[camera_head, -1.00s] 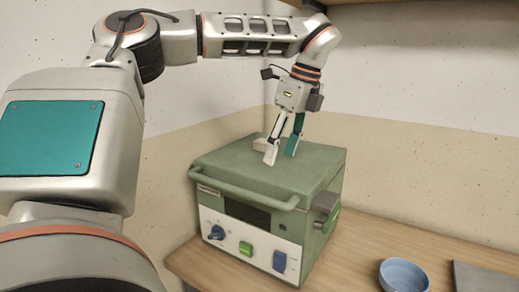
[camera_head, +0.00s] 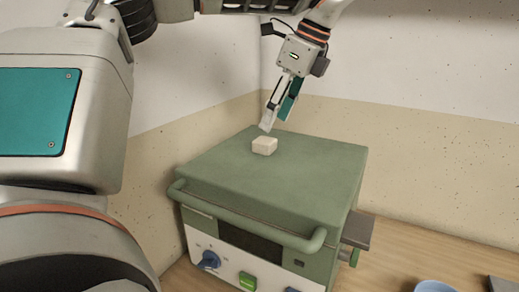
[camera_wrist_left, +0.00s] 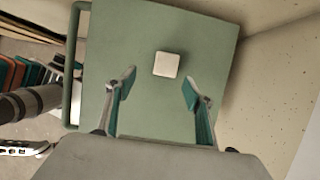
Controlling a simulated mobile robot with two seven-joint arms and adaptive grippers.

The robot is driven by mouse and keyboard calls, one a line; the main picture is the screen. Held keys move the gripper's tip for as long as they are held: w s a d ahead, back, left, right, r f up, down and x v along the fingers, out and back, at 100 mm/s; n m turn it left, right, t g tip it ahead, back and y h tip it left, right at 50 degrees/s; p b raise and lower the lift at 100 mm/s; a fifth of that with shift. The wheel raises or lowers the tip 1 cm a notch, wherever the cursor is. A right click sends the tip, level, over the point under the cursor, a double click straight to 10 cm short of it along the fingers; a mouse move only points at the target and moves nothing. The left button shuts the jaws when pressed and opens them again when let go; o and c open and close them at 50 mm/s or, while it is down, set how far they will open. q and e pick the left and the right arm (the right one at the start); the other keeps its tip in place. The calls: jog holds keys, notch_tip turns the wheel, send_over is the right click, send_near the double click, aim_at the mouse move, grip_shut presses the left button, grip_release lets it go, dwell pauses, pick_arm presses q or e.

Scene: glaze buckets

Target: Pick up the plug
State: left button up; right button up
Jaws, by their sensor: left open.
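The plug (camera_head: 264,145) looks like a small off-white block and sits on top of the green box-shaped device, near its back left. It also shows in the left wrist view (camera_wrist_left: 166,64), just beyond and between my fingertips. My left gripper (camera_head: 277,122) is above and slightly behind the plug in the head view, pointing down. It is open and empty, with its two fingers spread apart in the left wrist view (camera_wrist_left: 158,84). My right gripper is not in view.
A blue bowl (camera_head: 436,286) is at the lower right. The device's top is otherwise clear.

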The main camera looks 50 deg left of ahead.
aim_at(266, 140)
pick_arm(q)
jog(key=shift+w+a+f+b, duration=0.15)
jog(key=shift+a+f+b, duration=0.15)
jog(key=shift+a+f, duration=0.6)
jog(key=shift+w+x, duration=0.15)
jog(key=shift+x, duration=1.2)
jog(key=shift+w+x, duration=0.2)
jog(key=shift+x, duration=1.2)
jog(key=shift+d+f, duration=0.1)
jog(key=shift+d, duration=0.1)
jog(key=c, duration=1.2)
